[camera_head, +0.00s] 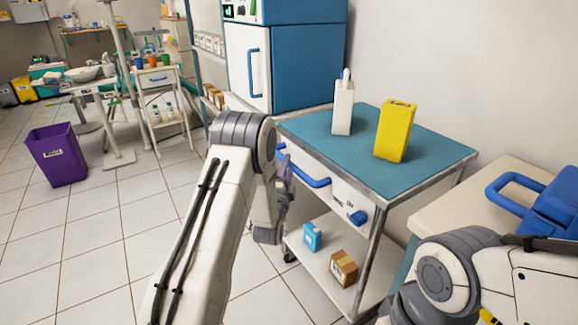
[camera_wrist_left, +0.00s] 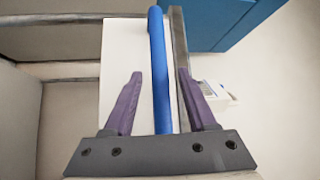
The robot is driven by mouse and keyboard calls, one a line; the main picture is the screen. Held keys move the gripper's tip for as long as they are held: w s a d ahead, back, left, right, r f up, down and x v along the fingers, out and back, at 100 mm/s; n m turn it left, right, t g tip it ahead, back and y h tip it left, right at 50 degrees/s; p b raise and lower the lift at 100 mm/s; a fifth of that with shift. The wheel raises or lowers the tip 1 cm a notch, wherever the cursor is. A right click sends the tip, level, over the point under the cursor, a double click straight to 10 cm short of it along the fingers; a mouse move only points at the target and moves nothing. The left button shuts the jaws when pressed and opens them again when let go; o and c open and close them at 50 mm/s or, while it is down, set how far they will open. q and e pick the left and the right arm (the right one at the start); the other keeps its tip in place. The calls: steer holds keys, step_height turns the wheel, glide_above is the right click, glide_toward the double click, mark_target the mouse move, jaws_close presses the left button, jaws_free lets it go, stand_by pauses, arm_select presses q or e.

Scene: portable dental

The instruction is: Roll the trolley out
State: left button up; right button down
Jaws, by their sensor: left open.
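The trolley (camera_head: 432,150) has a teal top, a grey metal frame, a white drawer front and a lower shelf. A blue bar handle (camera_head: 312,180) runs along its front. My left gripper (camera_wrist_left: 160,75), with purple fingers, is at the front left of the trolley. In the left wrist view the blue handle (camera_wrist_left: 158,45) passes between its two open fingers, with gaps on both sides. In the head view my left wrist hides part of the handle and most of the gripper. My right arm shows at the lower right; its gripper is out of view.
A white bottle (camera_head: 343,108) and a yellow box (camera_head: 395,130) stand on the trolley top. A blue container (camera_head: 312,236) and a cardboard box (camera_head: 343,268) sit on its shelf. A blue cabinet (camera_head: 310,60) is behind. A purple bin (camera_head: 57,155) stands left; tiled floor is clear.

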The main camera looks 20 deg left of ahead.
arm_select(q)
steer(key=shift+w+a+r, duration=0.1)
steer(key=shift+w+a, duration=0.05)
steer(key=shift+w, duration=0.95)
jaws_close()
stand_by(0.7)
